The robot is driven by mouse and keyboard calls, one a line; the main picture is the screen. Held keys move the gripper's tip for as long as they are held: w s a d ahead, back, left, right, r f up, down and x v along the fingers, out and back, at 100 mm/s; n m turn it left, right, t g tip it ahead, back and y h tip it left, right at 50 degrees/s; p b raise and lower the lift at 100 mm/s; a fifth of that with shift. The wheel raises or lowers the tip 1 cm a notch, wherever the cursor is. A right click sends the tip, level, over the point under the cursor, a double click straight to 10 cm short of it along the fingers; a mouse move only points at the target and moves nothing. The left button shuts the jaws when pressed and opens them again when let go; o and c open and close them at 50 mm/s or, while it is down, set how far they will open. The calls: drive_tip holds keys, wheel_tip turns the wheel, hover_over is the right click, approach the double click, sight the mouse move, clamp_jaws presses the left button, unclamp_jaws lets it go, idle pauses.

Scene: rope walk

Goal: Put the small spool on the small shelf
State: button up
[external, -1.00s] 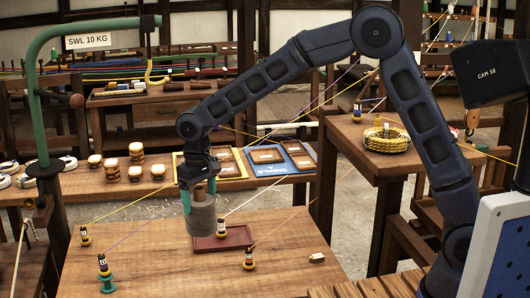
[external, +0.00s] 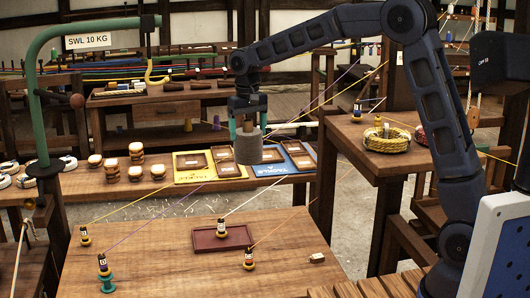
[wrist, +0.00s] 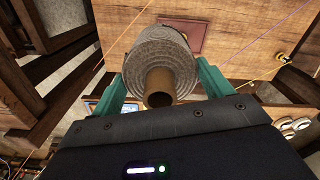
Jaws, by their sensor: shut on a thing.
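A grey spool (external: 249,148) with a pale brown core hangs upright in my gripper (external: 248,124). In the wrist view the teal fingers of my gripper (wrist: 162,88) close on both sides of the spool (wrist: 155,55), and its round end and core face the camera. The spool is held in the air, in front of the far bench with the trays as seen from outside. I cannot tell whether it is the small spool. No shelf is clearly recognisable as the small shelf.
The far bench holds a yellow board (external: 182,177) and a blue board (external: 270,169). A green lifting post (external: 37,110) stands at left.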

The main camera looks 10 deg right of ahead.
drive_tip(key=w+d+r+m, duration=0.2)
drive_tip(key=w+d+r, duration=0.25)
drive_tip(key=d, duration=0.45)
drive_tip(key=w+d+r+m, duration=0.25)
drive_tip(key=d+r, duration=0.25)
drive_tip(key=d, duration=0.5)
drive_tip(key=w+d+r+m, duration=0.2)
drive_tip(key=w+d+r, duration=0.25)
drive_tip(key=d, duration=0.45)
drive_tip(key=s+d+r+m, duration=0.2)
drive_tip(key=d+r, duration=0.2)
drive_tip(key=d, duration=0.5)
drive_tip(key=s+d+r+m, duration=0.2)
drive_tip(key=d+r, duration=0.2)
drive_tip(key=d, duration=0.5)
drive_tip(key=s+d+r+m, duration=0.2)
drive_tip(key=d+r, duration=0.3)
drive_tip(key=d, duration=0.4)
wheel_tip(320, 180, down, 20)
drive_tip(key=shift+s, duration=0.2)
drive_tip(key=o, duration=1.5)
drive_tip(key=shift+f, duration=0.1)
